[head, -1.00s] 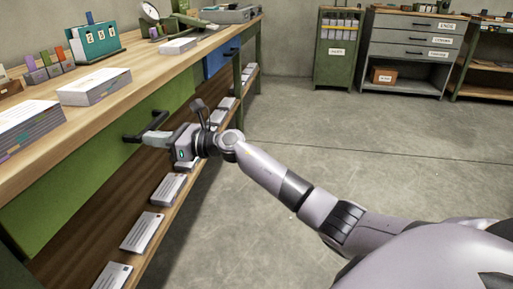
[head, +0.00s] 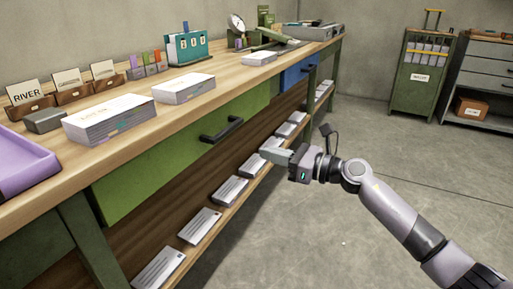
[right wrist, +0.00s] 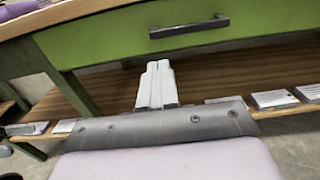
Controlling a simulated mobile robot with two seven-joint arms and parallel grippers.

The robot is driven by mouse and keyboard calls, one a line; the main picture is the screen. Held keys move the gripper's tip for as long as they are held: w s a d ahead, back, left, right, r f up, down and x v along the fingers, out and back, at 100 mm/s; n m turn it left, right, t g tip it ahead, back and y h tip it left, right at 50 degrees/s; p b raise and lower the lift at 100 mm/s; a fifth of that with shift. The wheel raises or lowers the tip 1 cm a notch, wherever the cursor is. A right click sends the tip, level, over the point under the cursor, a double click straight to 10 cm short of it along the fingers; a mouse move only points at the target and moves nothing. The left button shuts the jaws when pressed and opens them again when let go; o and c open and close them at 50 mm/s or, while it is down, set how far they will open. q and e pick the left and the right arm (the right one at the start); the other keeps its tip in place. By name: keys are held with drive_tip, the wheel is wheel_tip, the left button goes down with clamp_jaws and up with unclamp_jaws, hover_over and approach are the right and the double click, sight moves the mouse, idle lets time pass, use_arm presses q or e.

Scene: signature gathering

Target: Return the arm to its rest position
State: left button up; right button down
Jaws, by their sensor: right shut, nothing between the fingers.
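My right arm (head: 392,208) comes in from the lower right in the head view. Its right gripper (head: 268,154) is shut and empty. It is in front of the bench, below and to the right of the green drawer's black handle (head: 221,129), and apart from it. In the right wrist view the shut fingers (right wrist: 157,72) point toward the green drawer (right wrist: 180,38), whose handle (right wrist: 189,27) is above and to the right of them. The drawer looks closed. My left gripper is not in view.
Open concrete floor (head: 320,240) lies right of the bench. Green and grey cabinets (head: 421,75) stand at the back.

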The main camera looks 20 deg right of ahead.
drive_tip(key=s+a+f+n+h, duration=0.2)
drive_tip(key=s+a+f+n, duration=0.3)
drive_tip(key=s+n, duration=0.4)
drive_tip(key=s+a+f+n+g+h, duration=0.1)
drive_tip(key=s+a+f+n, duration=0.5)
drive_tip(key=n, duration=0.6)
drive_tip(key=s+a+f+n+h, duration=0.25)
drive_tip(key=s+a+n, duration=0.25)
drive_tip(key=s+n, duration=0.45)
use_arm(q)
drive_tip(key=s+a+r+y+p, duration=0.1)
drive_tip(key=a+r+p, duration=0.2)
drive_tip(key=p, duration=0.7)
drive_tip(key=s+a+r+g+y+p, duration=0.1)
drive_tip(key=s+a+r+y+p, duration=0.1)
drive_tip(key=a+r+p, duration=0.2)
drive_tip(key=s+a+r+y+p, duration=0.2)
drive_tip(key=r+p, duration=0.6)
drive_tip(key=p, duration=0.9)
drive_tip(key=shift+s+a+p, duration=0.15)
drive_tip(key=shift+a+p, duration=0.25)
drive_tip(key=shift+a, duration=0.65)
use_arm(e)
drive_tip(key=s+d+r+g+h, duration=0.2)
drive_tip(key=s+d+r+h, duration=0.2)
drive_tip(key=d+r, duration=0.6)
wheel_tip(320, 180, up, 4)
drive_tip(key=shift+s+r, duration=0.2)
drive_tip(key=shift+s, duration=0.4)
